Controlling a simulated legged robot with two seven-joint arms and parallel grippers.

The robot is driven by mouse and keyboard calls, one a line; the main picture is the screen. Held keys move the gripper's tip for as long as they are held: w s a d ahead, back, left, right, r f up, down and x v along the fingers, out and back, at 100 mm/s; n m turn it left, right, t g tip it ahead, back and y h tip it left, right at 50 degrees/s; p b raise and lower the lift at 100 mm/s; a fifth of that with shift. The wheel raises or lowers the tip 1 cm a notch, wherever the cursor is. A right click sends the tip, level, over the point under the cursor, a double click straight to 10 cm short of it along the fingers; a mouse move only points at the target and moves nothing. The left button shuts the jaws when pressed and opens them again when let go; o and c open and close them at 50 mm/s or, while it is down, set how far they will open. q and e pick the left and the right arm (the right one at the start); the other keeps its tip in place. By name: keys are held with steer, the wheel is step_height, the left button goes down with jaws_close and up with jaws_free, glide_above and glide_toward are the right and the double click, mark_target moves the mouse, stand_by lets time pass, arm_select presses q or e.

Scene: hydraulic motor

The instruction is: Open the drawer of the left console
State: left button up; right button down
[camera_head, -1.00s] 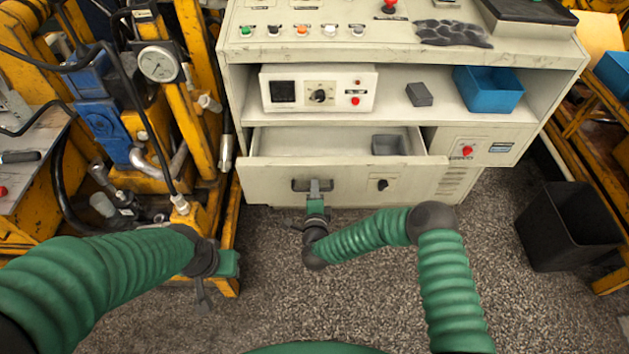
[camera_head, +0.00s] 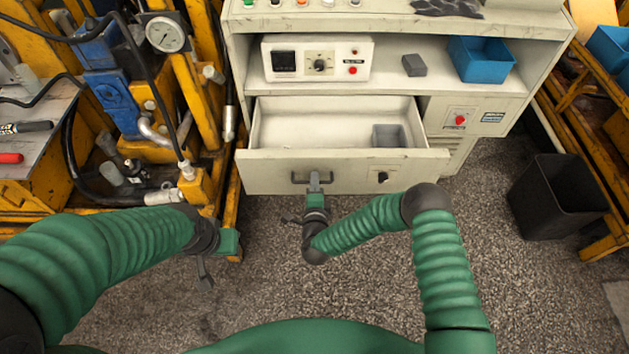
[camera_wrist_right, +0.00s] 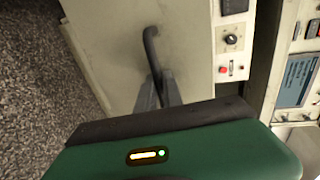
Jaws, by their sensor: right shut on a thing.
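The console (camera_head: 490,75) stands in the middle of the head view. Its drawer (camera_head: 235,170) is pulled partly out, and I can see into it; a small grey box (camera_head: 389,135) sits inside at the right. The drawer front has a dark bar handle (camera_head: 299,180) and a small dark knob. My right gripper (camera_head: 315,182) is shut on the handle. In the right wrist view its fingers (camera_wrist_right: 160,88) close around the bent dark handle (camera_wrist_right: 151,42). My left gripper (camera_head: 205,276) hangs low at the left, away from the console; its finger gap does not show clearly.
Yellow machinery (camera_head: 190,80) with a gauge and hoses stands close on the left. A black bin (camera_head: 558,197) stands on the floor at the right, near a yellow rack. A blue bin (camera_head: 481,62) and a control box (camera_head: 316,60) are on the shelf. Gravel-like floor in front is clear.

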steer(key=c, duration=1.8)
jaws_free()
steer(key=shift+f, duration=0.25)
steer(key=shift+o, duration=0.2)
steer(key=shift+r, duration=0.1)
steer(key=shift+s, duration=0.1)
steer(key=p+v, duration=0.4)
steer(key=v, duration=1.2)
steer(key=shift+s+p, duration=0.25)
steer(key=shift+p, duration=0.1)
